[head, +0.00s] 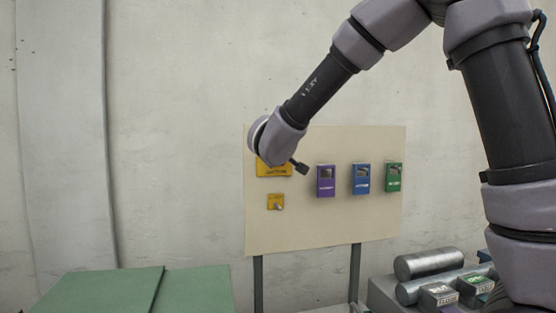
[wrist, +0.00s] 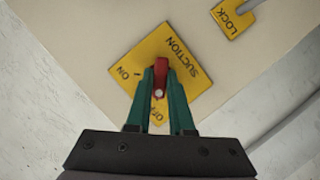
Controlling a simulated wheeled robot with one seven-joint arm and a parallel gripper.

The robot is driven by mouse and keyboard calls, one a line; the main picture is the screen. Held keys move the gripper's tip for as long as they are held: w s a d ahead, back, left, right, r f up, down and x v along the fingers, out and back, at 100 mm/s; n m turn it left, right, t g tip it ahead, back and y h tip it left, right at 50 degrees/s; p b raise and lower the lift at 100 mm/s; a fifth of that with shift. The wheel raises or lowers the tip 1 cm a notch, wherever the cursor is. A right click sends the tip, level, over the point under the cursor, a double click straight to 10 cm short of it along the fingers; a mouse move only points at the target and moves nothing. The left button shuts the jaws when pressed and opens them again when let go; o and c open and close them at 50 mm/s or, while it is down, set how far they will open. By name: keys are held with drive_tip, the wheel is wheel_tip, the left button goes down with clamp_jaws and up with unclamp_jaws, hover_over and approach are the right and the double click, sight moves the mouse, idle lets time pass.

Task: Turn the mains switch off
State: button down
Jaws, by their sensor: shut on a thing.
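A yellow switch plate (wrist: 181,62) has a red lever (wrist: 160,72) and the marks SUCTION, ON and OFF. I read no "mains" on it. My gripper (wrist: 160,84) is shut on the red lever, with one green finger on each side. The lever runs up and down in the wrist view, and the OFF mark lies just below it, partly covered by the fingers. In the head view, the yellow plate (head: 283,172) is partly hidden behind my wrist, and the lever and fingers are hidden.
A smaller yellow LOCK plate (wrist: 232,16) with a grey piece sits beside the switch plate. Purple (head: 326,181), blue (head: 361,179) and green (head: 393,177) boxes are to the right on the cream panel (head: 330,228). Metal cylinders (head: 430,263) lie below right.

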drive_tip(key=c, duration=0.8)
unclamp_jaws()
drive_tip(key=v, duration=1)
drive_tip(key=shift+s, duration=0.4)
